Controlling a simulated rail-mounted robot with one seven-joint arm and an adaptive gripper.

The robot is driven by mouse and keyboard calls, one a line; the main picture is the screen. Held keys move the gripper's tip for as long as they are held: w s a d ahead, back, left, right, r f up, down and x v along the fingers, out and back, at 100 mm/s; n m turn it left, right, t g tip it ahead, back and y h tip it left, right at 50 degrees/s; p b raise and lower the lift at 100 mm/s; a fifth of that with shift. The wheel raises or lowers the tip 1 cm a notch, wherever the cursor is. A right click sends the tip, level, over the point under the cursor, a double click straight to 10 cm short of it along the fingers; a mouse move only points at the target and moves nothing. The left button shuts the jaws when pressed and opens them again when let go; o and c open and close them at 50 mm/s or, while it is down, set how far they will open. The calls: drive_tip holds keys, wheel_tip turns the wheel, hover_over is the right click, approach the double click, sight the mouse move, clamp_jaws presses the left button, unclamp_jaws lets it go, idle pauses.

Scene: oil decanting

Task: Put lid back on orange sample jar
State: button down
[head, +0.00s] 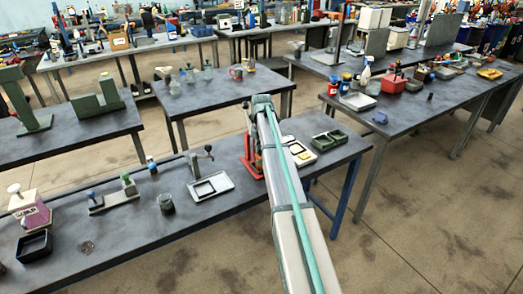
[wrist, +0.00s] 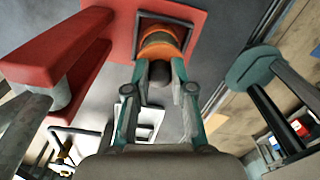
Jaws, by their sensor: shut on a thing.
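In the wrist view, my gripper (wrist: 159,76) has its two teal fingers closed around a dark rounded knob (wrist: 158,73), which seems to be the lid's. Just beyond the fingertips is the orange sample jar (wrist: 162,42), seen end-on in a dark square frame on a red base. I cannot tell whether the lid touches the jar or is just apart from it. In the head view, my arm hides the gripper, jar and lid; only part of the red stand (head: 249,160) shows beside the arm.
A red arm-like part (wrist: 55,50) stands close on the left in the wrist view. In the head view, a white tray (head: 210,186) lies left of the stand, and a green tray (head: 329,140) and a white-framed dish (head: 301,154) lie right. A dark jar (head: 166,203) stands further left.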

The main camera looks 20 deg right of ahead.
drive_tip(key=shift+c, duration=2.2)
unclamp_jaws()
drive_tip(key=shift+r, duration=0.1)
drive_tip(key=shift+r+p, duration=1.9)
drive_tip(key=shift+r, duration=1.55)
clamp_jaws()
